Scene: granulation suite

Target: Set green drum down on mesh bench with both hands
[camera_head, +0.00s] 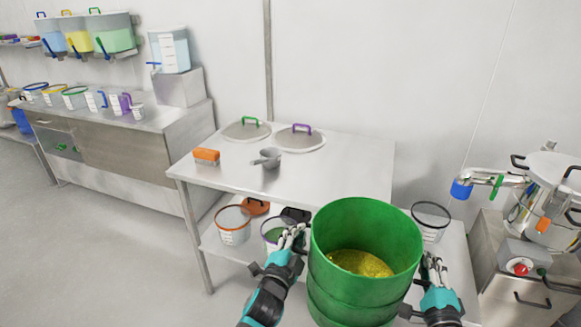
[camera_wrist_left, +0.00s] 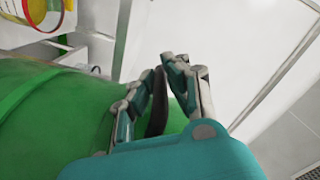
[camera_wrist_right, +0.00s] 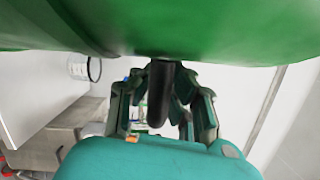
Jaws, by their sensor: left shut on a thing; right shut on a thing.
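The green drum (camera_head: 340,285) is upright and open-topped, with yellow material (camera_head: 361,263) inside. It is between my two grippers at the front of the steel bench (camera_head: 345,165); its base is out of view. My left gripper (camera_head: 297,238) is shut on the drum's dark left handle, which also shows between the fingers in the left wrist view (camera_wrist_left: 158,115). My right gripper (camera_head: 432,268) is shut on the opposite dark handle, clearer in the right wrist view (camera_wrist_right: 160,90). No mesh can be made out on the bench top.
An orange brush (camera_head: 206,156), a grey scoop (camera_head: 267,158) and two lids (camera_head: 300,138) with green and purple handles lie on the bench's left and back. Its front right top is clear. Small buckets (camera_head: 233,225) stand on its lower shelf. A steel machine (camera_head: 545,215) stands at right.

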